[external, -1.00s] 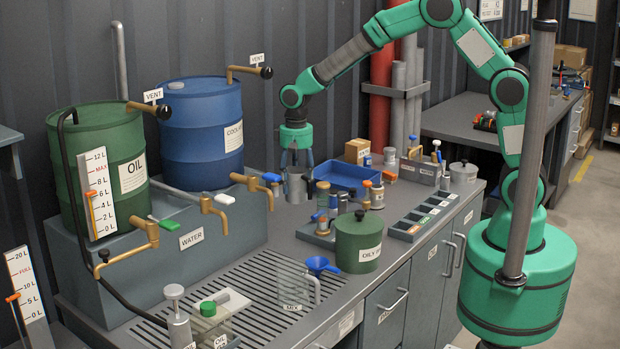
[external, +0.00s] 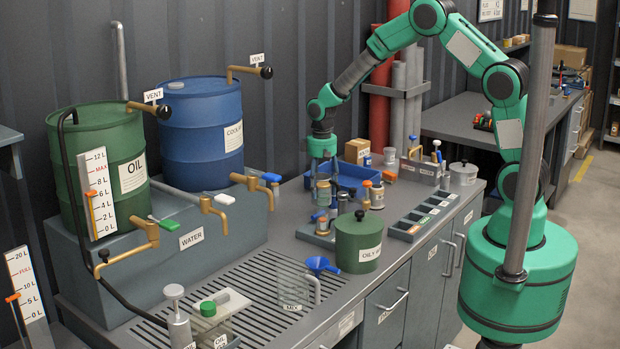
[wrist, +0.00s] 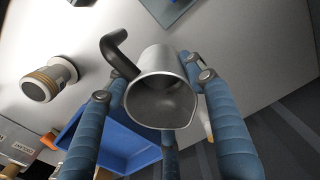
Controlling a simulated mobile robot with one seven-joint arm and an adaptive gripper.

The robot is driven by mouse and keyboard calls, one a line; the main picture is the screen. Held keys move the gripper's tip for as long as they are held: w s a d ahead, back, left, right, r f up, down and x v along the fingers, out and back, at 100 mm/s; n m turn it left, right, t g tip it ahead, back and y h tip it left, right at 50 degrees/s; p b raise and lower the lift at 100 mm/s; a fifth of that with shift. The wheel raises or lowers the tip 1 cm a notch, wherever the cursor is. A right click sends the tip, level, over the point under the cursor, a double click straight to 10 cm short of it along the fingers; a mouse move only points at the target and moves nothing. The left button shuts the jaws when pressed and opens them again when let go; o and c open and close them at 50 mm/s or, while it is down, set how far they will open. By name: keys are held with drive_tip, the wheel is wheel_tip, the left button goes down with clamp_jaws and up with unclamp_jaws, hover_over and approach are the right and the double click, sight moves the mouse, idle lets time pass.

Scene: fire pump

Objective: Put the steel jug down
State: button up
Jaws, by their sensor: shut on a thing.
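The steel jug (wrist: 168,102) is in the wrist view, a grey metal cup with a pouring lip and a black handle, its mouth facing the camera. My gripper (wrist: 160,88) has its blue fingers closed around the jug. In the external view, my gripper (external: 323,172) is over the far part of the counter, beside the blue tray. There the jug is largely hidden behind the fingers and a tan-lidded jar (external: 323,194). I cannot tell whether its base touches the counter.
The blue tray (external: 351,172) is close to the gripper; it also shows in the wrist view (wrist: 122,150). The drain grating (external: 240,290) has bare room.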

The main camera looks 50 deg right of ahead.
drive_tip(key=shift+w+a+r+m, duration=0.15)
drive_tip(key=shift+w+r+m, duration=0.15)
drive_tip(key=shift+w, duration=0.25)
drive_tip(key=shift+w+a+r+m, duration=0.2)
drive_tip(key=shift+w+m, duration=0.1)
drive_tip(key=shift+w, duration=0.25)
drive_tip(key=w+a+r+m+p, duration=0.1)
drive_tip(key=w+a+r+m, duration=0.1)
drive_tip(key=w, duration=0.4)
drive_tip(key=w+a+r+m+p, duration=0.2)
drive_tip(key=w+a+m, duration=0.2)
drive_tip(key=w+m, duration=0.1)
drive_tip(key=shift+w+r, duration=0.25)
drive_tip(key=shift+w, duration=0.1)
drive_tip(key=shift+f, duration=0.1)
wheel_tip(320, 180, down, 6)
drive_tip(key=shift+f+b, duration=0.3)
drive_tip(key=shift+f, duration=1.6)
drive_tip(key=shift+f, duration=0.1)
drive_tip(key=o, duration=1.4)
